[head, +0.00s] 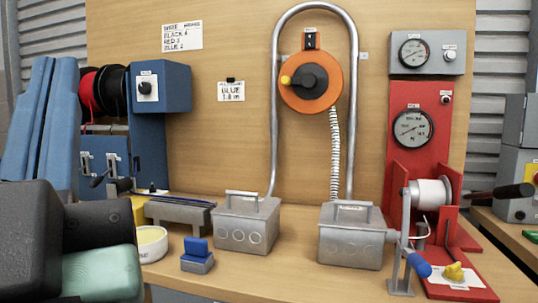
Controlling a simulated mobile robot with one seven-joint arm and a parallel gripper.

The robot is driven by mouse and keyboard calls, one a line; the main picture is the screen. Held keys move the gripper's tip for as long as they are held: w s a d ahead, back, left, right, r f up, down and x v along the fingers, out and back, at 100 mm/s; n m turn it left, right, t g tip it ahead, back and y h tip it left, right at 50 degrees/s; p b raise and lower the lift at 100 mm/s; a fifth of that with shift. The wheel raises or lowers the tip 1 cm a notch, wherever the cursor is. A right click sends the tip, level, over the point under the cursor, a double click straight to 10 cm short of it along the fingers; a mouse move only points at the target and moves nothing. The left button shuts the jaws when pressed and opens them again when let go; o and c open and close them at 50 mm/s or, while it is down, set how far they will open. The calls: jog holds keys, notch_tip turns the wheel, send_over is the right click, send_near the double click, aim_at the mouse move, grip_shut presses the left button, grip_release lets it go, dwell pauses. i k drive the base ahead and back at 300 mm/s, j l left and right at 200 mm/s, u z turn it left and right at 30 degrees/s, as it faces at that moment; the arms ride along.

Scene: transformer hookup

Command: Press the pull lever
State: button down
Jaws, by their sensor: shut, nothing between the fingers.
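No label reading "pull" is legible, so I cannot tell which handle is the pull lever. On the right, a red stand (408,150) carries a white drum. A lever with a blue grip (418,263) slants down in front of the stand on a grey post. A bar with a black grip (508,193) sticks out to the right of the drum. At the left, a small black-handled lever (101,180) sits on a blue machine (172,86). My gripper's fingers cannot be made out. Dark and pale green parts, probably of my arm, fill the lower left corner and hide what is behind.
Two grey lidded boxes (246,226) (350,240) stand mid-bench. A blue-topped block (197,257) and a white bowl (151,246) lie left of them. An orange disc (318,82) hangs on the wooden wall with a hose below. Bare bench shows in front of the boxes.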

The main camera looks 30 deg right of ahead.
aim_at(526, 189)
jog(key=z, duration=1.35)
jog(key=i+z, duration=0.15)
jog(key=i, duration=0.45)
